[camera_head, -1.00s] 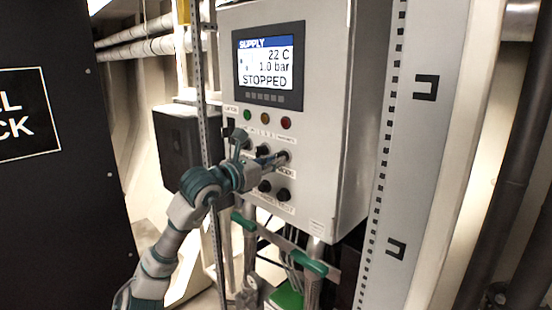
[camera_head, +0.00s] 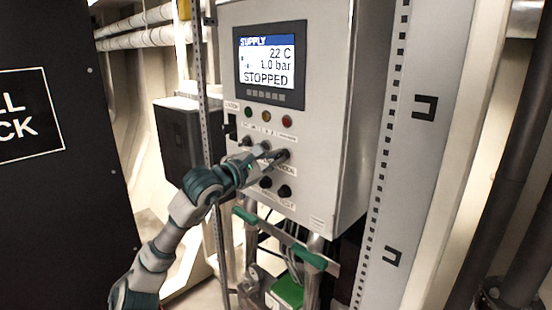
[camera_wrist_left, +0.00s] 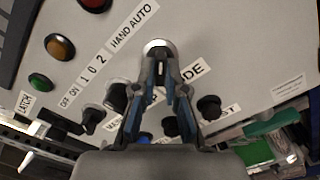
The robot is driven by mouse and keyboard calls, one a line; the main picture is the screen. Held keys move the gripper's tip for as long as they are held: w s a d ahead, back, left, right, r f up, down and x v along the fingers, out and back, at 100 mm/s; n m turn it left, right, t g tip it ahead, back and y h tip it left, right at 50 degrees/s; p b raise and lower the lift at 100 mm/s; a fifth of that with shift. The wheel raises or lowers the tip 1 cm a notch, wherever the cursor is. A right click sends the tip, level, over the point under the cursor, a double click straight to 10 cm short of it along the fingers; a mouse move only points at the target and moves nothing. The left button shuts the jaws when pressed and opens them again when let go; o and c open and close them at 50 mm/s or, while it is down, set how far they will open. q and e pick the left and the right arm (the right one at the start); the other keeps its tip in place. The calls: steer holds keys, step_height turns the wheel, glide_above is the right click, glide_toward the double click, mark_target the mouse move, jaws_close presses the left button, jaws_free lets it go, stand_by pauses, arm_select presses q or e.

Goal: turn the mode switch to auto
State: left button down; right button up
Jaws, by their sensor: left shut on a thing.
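The mode switch (camera_head: 283,155) is a dark rotary knob in the right column of the grey control box, below the red lamp. In the left wrist view its pale round collar (camera_wrist_left: 158,46) shows at the fingertips, below the "HAND AUTO" label (camera_wrist_left: 133,25). A label ending in "DE" (camera_wrist_left: 193,71) sits beside it, partly hidden by a finger. My left gripper (camera_head: 272,155) reaches up from the lower left and is shut on the knob. Its fingertips (camera_wrist_left: 160,70) hide most of the knob, so its pointing direction cannot be told. My right gripper is not in view.
The control box screen (camera_head: 267,63) reads STOPPED. Green (camera_head: 248,112), amber (camera_head: 266,115) and red (camera_head: 287,121) lamps sit above. Other dark knobs (camera_head: 285,191) are close below the gripper. A perforated upright (camera_head: 204,90) stands left of the box.

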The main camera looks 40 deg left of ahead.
arm_select(q)
steer(key=shift+r, duration=0.15)
steer(key=c, duration=1.3)
jaws_free()
steer(key=shift+s, duration=0.1)
steer(key=shift+o, duration=0.4)
steer(key=shift+s+a, duration=0.1)
steer(key=shift+s, duration=0.1)
steer(key=s+a, duration=0.1)
steer(key=s, duration=1.1)
steer(key=shift+w+f, duration=0.1)
steer(key=shift+f, duration=0.1)
